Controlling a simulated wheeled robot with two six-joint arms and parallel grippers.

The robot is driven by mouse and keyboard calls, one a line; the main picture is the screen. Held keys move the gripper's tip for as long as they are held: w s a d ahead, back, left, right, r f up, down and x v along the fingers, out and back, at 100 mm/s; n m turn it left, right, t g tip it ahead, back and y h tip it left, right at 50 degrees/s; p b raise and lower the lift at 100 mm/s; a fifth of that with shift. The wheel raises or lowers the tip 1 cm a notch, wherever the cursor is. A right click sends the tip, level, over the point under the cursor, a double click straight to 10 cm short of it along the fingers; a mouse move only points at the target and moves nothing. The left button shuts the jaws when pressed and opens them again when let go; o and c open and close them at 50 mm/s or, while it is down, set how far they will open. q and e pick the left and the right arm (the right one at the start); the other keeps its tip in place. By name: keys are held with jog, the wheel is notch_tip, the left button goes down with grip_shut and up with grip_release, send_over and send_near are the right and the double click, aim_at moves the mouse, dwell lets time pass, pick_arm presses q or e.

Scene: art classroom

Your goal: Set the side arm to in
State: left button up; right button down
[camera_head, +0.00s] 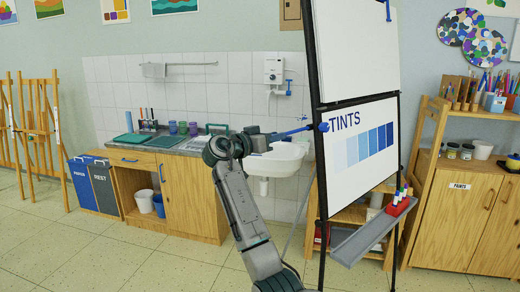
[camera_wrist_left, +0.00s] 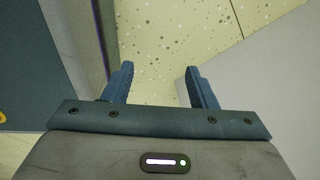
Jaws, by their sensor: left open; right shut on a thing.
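The flip chart easel (camera_head: 314,60) stands right of centre, with a black frame and a "TINTS" sheet of blue swatches (camera_head: 365,148). Its blue side arm (camera_head: 324,127) is at the left upright and sticks out to the left. My right gripper (camera_head: 300,131) is shut on it; the fingers and the blue bar run together, so the exact grip point is hard to tell. Another blue side arm (camera_head: 388,9) shows at the easel's upper right. My left gripper (camera_wrist_left: 159,78) is open and empty above the speckled floor in the left wrist view; it is outside the head view.
The easel's grey tray (camera_head: 362,238) holds a red marker holder (camera_head: 398,206). A white sink (camera_head: 275,160) and a wooden counter (camera_head: 190,200) stand behind my right arm. A paints cabinet (camera_head: 460,215) is at right. The floor at left front is clear.

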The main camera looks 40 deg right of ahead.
aim_at(297, 131)
jog(key=d, duration=0.2)
jog(key=d+b, duration=0.1)
jog(key=d, duration=0.3)
jog(key=shift+w+f+b, duration=0.15)
jog(key=shift+w+b, duration=0.1)
jog(key=shift+b, duration=0.15)
jog(key=d+b, duration=0.1)
jog(key=d, duration=0.2)
jog(key=shift+w+d, duration=0.2)
pick_arm(q)
jog(key=shift+w+d+f, duration=0.1)
jog(key=shift+w+f, duration=0.05)
jog(key=shift+w, duration=2.55)
pick_arm(e)
jog(key=shift+d, duration=0.55)
jog(key=c, duration=1.3)
grip_release()
jog(key=shift+o, duration=0.2)
jog(key=shift+w, duration=0.1)
pick_arm(q)
jog(key=shift+d, duration=0.1)
pick_arm(e)
jog(key=shift+a, duration=0.1)
